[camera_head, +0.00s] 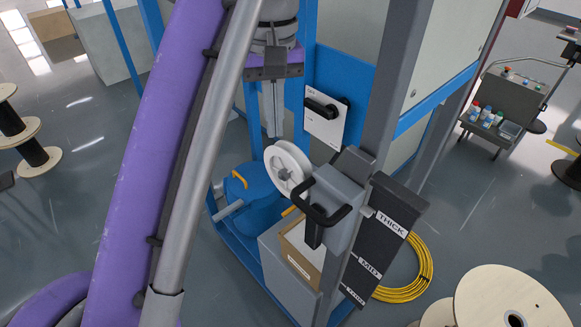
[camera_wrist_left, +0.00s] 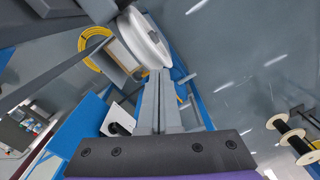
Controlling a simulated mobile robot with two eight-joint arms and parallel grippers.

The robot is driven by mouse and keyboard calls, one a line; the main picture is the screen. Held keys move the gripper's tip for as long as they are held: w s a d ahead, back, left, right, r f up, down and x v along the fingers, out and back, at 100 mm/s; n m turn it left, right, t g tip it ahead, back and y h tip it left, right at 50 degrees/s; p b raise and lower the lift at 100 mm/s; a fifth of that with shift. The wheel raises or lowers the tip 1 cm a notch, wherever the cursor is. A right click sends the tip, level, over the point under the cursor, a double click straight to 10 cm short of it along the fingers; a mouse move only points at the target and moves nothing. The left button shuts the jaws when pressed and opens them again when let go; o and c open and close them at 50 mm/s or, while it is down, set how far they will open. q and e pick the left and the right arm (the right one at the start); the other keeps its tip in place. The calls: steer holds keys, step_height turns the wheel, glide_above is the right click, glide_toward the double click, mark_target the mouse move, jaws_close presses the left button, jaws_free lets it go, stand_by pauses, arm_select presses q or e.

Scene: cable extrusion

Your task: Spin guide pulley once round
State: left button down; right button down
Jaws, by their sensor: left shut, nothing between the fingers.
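The guide pulley is a white grooved wheel (camera_head: 288,167) with a grey hub, mounted on the grey machine head in the middle of the head view. It also shows at the top of the left wrist view (camera_wrist_left: 146,38). My left gripper (camera_head: 273,133) points down from above, its fingers together with nothing between them. In the left wrist view its fingertips (camera_wrist_left: 159,74) are close to the pulley's rim; I cannot tell whether they touch it. My right gripper is not in view.
A grey box with a black handle (camera_head: 314,214) stands right beside the pulley. A grey post (camera_head: 388,90) and blue frame surround this spot. A yellow cable coil (camera_head: 411,281) and wooden spool (camera_head: 512,300) are lower right.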

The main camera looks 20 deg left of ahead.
mark_target(266, 151)
arm_select(q)
steer(key=shift+f, duration=0.2)
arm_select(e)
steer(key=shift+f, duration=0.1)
